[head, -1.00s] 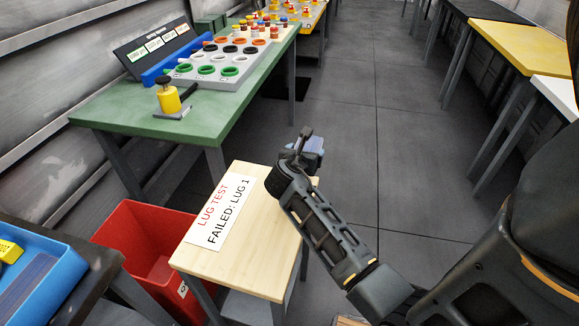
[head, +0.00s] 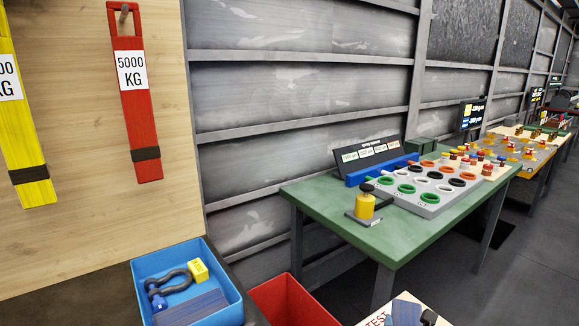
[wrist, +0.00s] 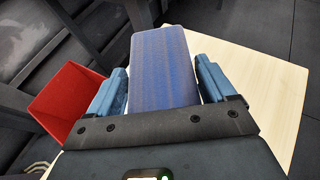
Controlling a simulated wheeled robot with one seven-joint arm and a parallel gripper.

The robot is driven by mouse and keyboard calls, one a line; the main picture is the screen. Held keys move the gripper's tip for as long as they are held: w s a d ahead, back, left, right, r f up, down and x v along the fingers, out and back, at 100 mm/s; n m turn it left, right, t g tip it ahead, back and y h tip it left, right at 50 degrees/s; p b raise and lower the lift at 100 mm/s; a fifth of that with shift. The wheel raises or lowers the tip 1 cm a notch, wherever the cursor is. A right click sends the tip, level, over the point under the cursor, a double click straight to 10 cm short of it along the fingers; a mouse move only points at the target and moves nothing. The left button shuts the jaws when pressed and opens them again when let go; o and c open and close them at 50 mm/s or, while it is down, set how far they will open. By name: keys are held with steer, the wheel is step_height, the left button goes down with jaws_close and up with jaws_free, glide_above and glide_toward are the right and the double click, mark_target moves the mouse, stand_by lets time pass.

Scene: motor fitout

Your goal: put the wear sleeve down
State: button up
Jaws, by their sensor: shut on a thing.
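The wear sleeve (wrist: 163,60) is a flat blue-purple ribbed piece, and it fills the space between the two fingers of my gripper (wrist: 163,84) in the wrist view. My gripper is shut on it, above the pale wooden table (wrist: 262,85). In the head view only the tip of my gripper and a bit of the sleeve (head: 406,313) show at the bottom edge. I cannot tell whether the sleeve touches the table top.
A blue tray (head: 236,300) holds a dark shackle (head: 172,285), a yellow block (head: 198,270) and a similar blue ribbed piece (head: 192,308). A red bin (head: 290,305) stands between tray and wooden table; a green bench (head: 395,235) is behind. Red (head: 140,110) and yellow slings hang left.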

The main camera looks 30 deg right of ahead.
steer(key=w+a+f+n+t+y, duration=0.1)
steer(key=a, duration=0.3)
steer(key=w+a+n+t+y, duration=0.1)
steer(key=w+a+n+y, duration=0.1)
steer(key=a, duration=0.3)
steer(key=w+a+f+n+t+y, duration=0.1)
steer(key=a+n, duration=0.1)
steer(key=a, duration=0.2)
steer(key=shift+w+a+f+t+y, duration=0.3)
steer(key=shift+t, duration=0.1)
steer(key=a+f+n+t+y, duration=0.1)
steer(key=a+n+y, duration=0.4)
steer(key=a, duration=0.9)
steer(key=shift+f+t+y, duration=0.3)
steer(key=shift+f+y, duration=0.15)
steer(key=shift+y, duration=0.05)
